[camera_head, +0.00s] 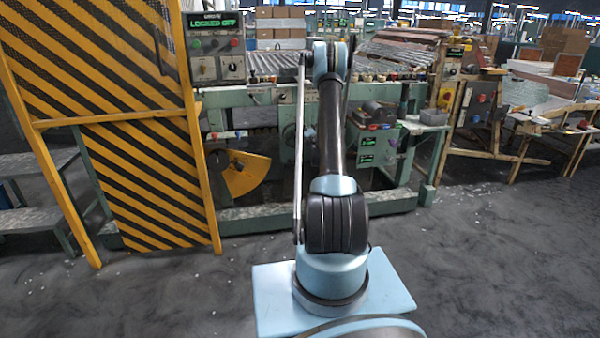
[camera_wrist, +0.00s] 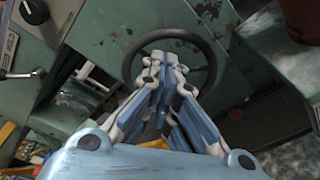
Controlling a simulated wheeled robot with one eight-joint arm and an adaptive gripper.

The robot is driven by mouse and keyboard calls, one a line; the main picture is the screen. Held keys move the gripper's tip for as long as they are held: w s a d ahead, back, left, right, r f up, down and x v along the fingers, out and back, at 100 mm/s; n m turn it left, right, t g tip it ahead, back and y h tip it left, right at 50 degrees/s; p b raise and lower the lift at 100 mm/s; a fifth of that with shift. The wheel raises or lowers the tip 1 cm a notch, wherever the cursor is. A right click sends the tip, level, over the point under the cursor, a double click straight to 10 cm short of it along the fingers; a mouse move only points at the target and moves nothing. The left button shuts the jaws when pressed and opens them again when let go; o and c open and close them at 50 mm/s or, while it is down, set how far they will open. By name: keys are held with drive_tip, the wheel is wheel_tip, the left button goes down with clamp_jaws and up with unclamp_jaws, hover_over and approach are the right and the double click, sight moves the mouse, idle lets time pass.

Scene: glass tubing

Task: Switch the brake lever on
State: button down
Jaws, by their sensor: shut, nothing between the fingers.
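My gripper (camera_wrist: 166,62) is shut and empty in the wrist view. Its fingertips overlap a dark round handwheel (camera_wrist: 209,58) on the green machine frame; I cannot tell whether they touch. A thin metal lever with a dark end (camera_wrist: 37,73) shows at the left of the wrist view, apart from the fingers. A small lever with a red end (camera_head: 214,136) shows on the machine left of my arm in the head view. No readable label shows which one is the brake lever. My gripper is hidden behind my arm in the head view.
A control box (camera_head: 216,46) reading "LOCKED OFF" stands at the machine's left. A yellow-and-black striped guard (camera_head: 150,185) stands at the left. A yellow sector plate (camera_head: 246,172) hangs low on the machine. A wooden table (camera_head: 545,122) is at the right. The near floor is clear.

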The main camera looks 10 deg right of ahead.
drive_tip(key=s+f+n+g+y, duration=0.1)
drive_tip(key=f+n+g, duration=0.1)
drive_tip(key=f, duration=1)
drive_tip(key=s+a+f+n+g+y, duration=0.1)
drive_tip(key=s+f+n, duration=0.1)
drive_tip(key=f, duration=1)
drive_tip(key=shift+s+f+n+g, duration=0.2)
drive_tip(key=shift+f+n+g, duration=0.2)
drive_tip(key=shift+n, duration=0.5)
